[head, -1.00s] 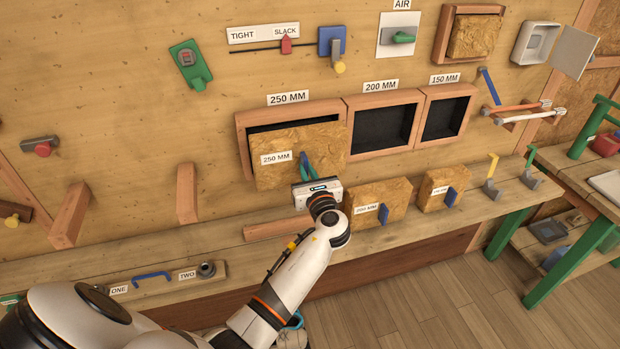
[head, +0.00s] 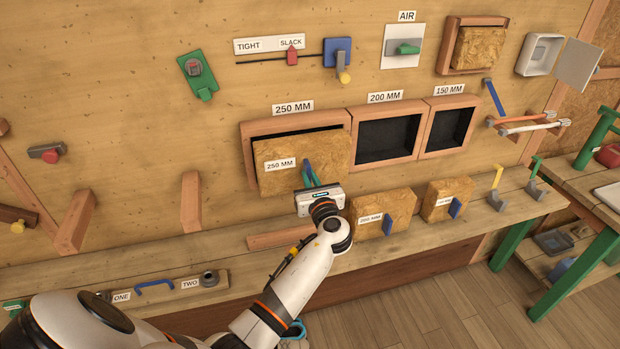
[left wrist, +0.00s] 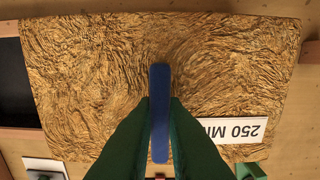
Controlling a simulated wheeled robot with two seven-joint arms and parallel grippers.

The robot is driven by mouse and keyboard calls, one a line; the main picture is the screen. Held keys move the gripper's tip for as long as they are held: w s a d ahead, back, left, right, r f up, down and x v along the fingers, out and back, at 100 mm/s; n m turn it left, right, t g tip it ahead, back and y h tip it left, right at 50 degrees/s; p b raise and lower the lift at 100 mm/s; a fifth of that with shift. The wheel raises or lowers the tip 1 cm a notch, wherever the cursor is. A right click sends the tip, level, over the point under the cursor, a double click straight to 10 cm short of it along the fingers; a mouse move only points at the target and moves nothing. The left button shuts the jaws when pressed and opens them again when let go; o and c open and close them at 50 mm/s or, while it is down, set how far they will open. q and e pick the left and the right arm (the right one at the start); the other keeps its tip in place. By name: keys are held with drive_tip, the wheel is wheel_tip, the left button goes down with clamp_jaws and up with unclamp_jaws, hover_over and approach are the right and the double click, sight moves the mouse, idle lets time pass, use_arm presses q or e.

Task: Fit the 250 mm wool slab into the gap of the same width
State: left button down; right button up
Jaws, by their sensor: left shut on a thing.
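The 250 mm wool slab (head: 285,180) is a tan fibrous block with a white label and a blue handle (left wrist: 160,110). My left gripper (head: 311,178) is shut on that handle, one green finger on each side. The slab is in front of the wooden frame of the 250 MM gap (head: 247,150) and covers most of it. A dark strip of the gap shows above the slab's top edge. The slab's lower part reaches below the opening. How deep it sits is hard to tell. The slab (left wrist: 90,80) fills most of the left wrist view. My right gripper is not in view.
The empty 200 MM gap (head: 388,140) and 150 MM gap (head: 447,130) are to the right. Two smaller slabs, one (head: 398,208) and another (head: 436,203), stand on the ledge below. A wooden block (head: 280,236) lies on the ledge under my gripper.

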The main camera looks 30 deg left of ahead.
sight(303, 164)
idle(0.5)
use_arm(q)
drive_tip(key=shift+r+p, duration=0.1)
drive_tip(key=shift+p, duration=0.45)
idle(0.5)
drive_tip(key=shift+b+x, duration=0.8)
drive_tip(key=shift+x, duration=2.45)
drive_tip(key=c, duration=1.4)
unclamp_jaws()
drive_tip(key=shift+s+d, duration=0.15)
drive_tip(key=shift+d, duration=0.05)
drive_tip(key=b+v, duration=0.2)
drive_tip(key=v, duration=0.9)
drive_tip(key=shift+s+d, duration=0.2)
